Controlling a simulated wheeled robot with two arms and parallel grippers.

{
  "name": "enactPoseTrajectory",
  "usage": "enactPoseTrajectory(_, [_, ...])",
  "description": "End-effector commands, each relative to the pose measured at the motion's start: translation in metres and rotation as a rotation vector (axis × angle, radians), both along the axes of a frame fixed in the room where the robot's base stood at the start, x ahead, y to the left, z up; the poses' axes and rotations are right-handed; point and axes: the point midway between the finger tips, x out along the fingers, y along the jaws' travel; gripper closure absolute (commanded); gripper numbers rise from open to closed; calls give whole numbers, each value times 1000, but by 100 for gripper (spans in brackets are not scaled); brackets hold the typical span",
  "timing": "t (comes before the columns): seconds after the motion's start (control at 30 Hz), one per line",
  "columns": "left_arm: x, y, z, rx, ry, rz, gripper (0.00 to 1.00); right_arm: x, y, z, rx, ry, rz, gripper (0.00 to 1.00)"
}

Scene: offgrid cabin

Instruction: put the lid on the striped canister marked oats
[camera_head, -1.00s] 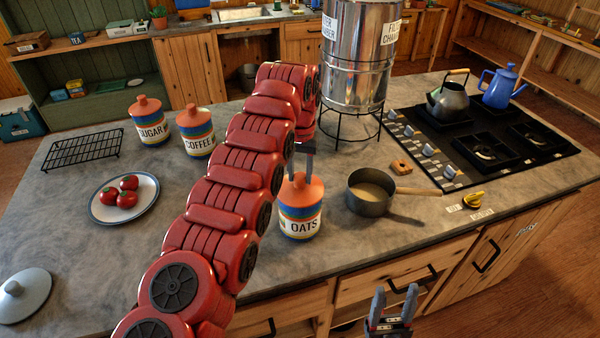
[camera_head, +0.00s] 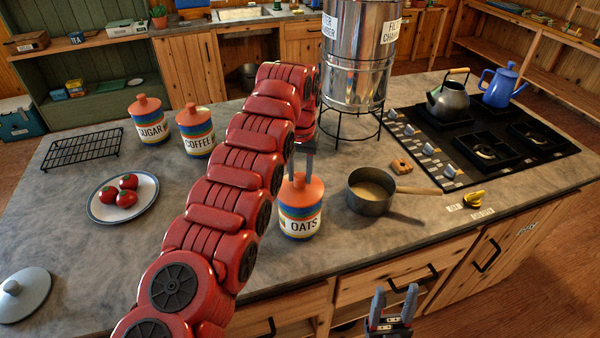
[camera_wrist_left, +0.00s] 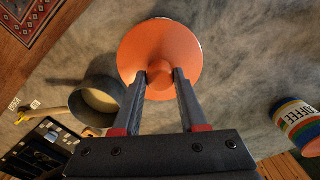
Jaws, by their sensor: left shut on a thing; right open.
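The striped canister marked OATS (camera_head: 300,224) stands upright on the grey island counter, near its front edge. An orange lid (camera_head: 303,190) with a small knob rests on its top and looks level. The lid (camera_wrist_left: 160,48) hides nearly all of the canister in the left wrist view. My left gripper (camera_head: 303,168) points down from above, its fingers on either side of the knob. In the left wrist view the gripper (camera_wrist_left: 162,74) is shut on the lid's knob. My right gripper (camera_head: 394,304) is open and empty, in front of the counter's front edge.
A saucepan (camera_head: 368,204) stands just right of the canister, its handle pointing right. Lidded SUGAR (camera_head: 151,128) and COFFEE (camera_head: 196,138) canisters, a plate (camera_head: 96,211) of tomatoes and a grey-blue lid (camera_head: 30,296) are on the left. A metal water filter (camera_head: 352,75) stands behind.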

Motion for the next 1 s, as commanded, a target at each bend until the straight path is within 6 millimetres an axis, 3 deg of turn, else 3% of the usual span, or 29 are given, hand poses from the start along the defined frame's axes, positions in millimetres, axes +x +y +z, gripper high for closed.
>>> enactPoseTrajectory(0.33, [0, 0, -2, 0, -1, 0, 100, 0, 0, -2, 0, 0, 0, 46])
enactPoseTrajectory(0.37, [0, 0, -2, 0, -1, 0, 53, 0, 0, -2, 0, 0, 0, 46])
enactPoseTrajectory(0.5, [0, 0, -2, 0, 0, 0, 28, 0, 0, -2, 0, 0, 0, 46])
enactPoseTrajectory(0.53, [0, 0, -2, 0, 0, 0, 24, 0, 0, -2, 0, 0, 0, 46])
enactPoseTrajectory(0.73, [0, 0, -2, 0, 0, 0, 24, 0, 0, -2, 0, 0, 0, 46])
enactPoseTrajectory(0.87, [0, 0, -2, 0, 0, 0, 2, 0, 0, -2, 0, 0, 0, 46])
enactPoseTrajectory(1.0, [0, 0, -2, 0, 0, 0, 0, 0, 0, -2, 0, 0, 0, 46])
